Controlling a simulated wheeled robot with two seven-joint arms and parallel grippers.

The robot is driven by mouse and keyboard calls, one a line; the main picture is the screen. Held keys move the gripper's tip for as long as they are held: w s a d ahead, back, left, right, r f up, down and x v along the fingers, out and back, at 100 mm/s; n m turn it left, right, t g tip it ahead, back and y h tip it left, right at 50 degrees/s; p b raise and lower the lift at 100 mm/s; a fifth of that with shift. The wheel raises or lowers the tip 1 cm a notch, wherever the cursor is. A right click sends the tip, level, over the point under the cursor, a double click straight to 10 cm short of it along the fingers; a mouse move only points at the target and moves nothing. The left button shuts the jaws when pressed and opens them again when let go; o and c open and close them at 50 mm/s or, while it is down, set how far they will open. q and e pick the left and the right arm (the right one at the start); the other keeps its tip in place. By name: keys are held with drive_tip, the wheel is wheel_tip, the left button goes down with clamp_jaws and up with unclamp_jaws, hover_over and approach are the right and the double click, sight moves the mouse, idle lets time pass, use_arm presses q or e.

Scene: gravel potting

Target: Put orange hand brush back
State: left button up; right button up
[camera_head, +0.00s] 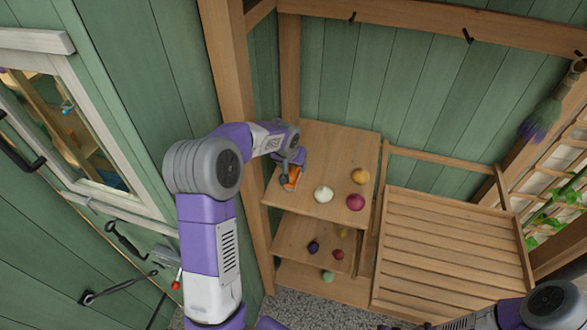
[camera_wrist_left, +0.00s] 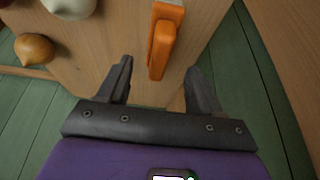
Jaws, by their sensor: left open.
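The orange hand brush (camera_head: 291,179) lies on the upper wooden shelf, near its left edge. My left gripper (camera_head: 291,158) is just above it and partly hides it. In the left wrist view, the orange hand brush (camera_wrist_left: 161,42) shows its orange body on the wood. My left gripper (camera_wrist_left: 160,82) is open there, with the brush's near end between and just beyond the fingertips. I cannot tell whether either finger touches it. My right arm enters at the lower right of the head view, but its gripper is out of view.
The upper shelf (camera_head: 343,145) also bears a white bulb (camera_head: 323,194), a magenta one (camera_head: 355,202) and an orange-yellow one (camera_head: 360,176). Several small items lie on the lower shelf (camera_head: 290,232). A slatted bench (camera_head: 450,250) stands right. Black hooks (camera_head: 467,35) line the back beam.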

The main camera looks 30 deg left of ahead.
use_arm(q)
drive_tip(key=v, duration=0.7)
drive_tip(key=shift+s+r, duration=0.1)
drive_tip(key=shift+r, duration=0.05)
